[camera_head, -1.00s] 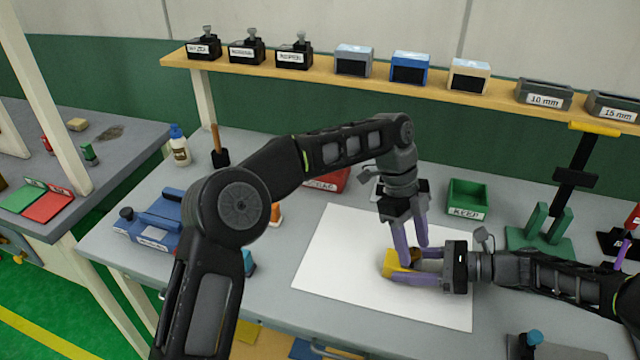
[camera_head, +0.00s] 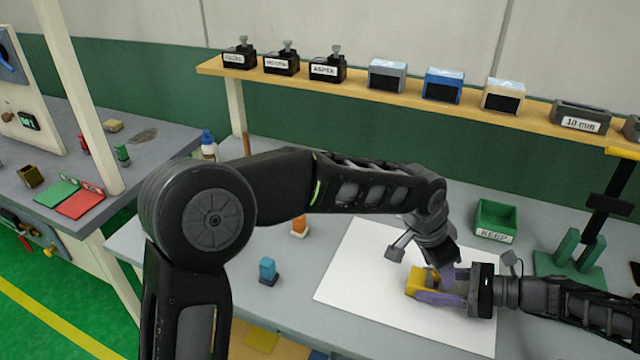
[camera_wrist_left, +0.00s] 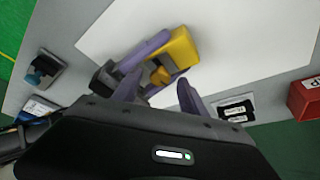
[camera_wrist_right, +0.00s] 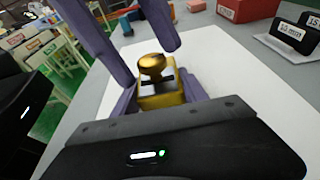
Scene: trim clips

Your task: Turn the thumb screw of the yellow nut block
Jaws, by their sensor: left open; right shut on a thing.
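The yellow nut block (camera_head: 416,284) is on the white sheet (camera_head: 372,268). My right gripper (camera_head: 436,288) comes from the right and is shut on the block, with a finger along each side. The brass thumb screw (camera_wrist_right: 152,66) stands up from the block in the right wrist view, and it shows in the left wrist view (camera_wrist_left: 160,75). My left gripper (camera_wrist_left: 158,92) is open, its fingers apart on either side of the thumb screw and pointing toward it. I cannot tell whether they touch it. In the head view the left wrist partly hides the screw.
A green KEEP bin (camera_head: 496,220) and a green stand (camera_head: 570,256) are behind and right of the sheet. A blue-topped piece (camera_head: 268,271) and an orange-and-white piece (camera_head: 299,226) are left of it. Much of the white sheet is clear.

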